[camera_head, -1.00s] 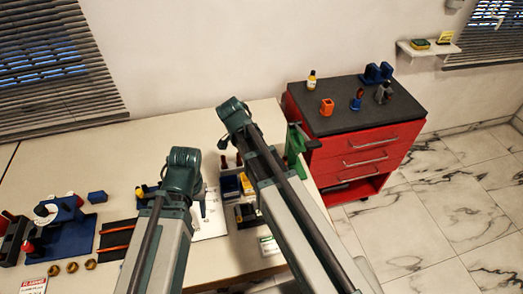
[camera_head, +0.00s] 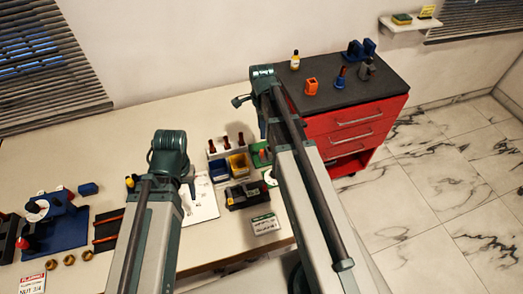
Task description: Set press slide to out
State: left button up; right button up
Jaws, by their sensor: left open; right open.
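I cannot tell for sure which fixture is the press or where its slide stands. A green fixture (camera_head: 260,155) on the bench is mostly hidden behind my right arm. A dark block with a yellow part (camera_head: 240,195) sits in front of the bins. A blue rig (camera_head: 66,228) with a white disc stands at the left. My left gripper (camera_head: 170,162) is open above the bench beside a white sheet (camera_head: 203,205). My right gripper (camera_head: 262,97) is open near the bench's right edge, by the red cabinet. Arm links hide most of both jaws.
A blue bin (camera_head: 219,171) and a yellow bin (camera_head: 238,163) stand between my arms. Several brass nuts (camera_head: 69,260) lie at front left. A red cabinet (camera_head: 355,125) with small items on top stands right of the bench. The back of the bench is clear.

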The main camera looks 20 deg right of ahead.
aim_at(262, 150)
pick_arm(q)
notch_tip(262, 150, down, 14)
jog(key=b, duration=1.3)
jog(key=shift+r+b, duration=0.1)
jog(key=shift+b, duration=0.2)
pick_arm(e)
notch_tip(262, 150, down, 14)
jog(key=shift+r, duration=0.1)
grip_shut()
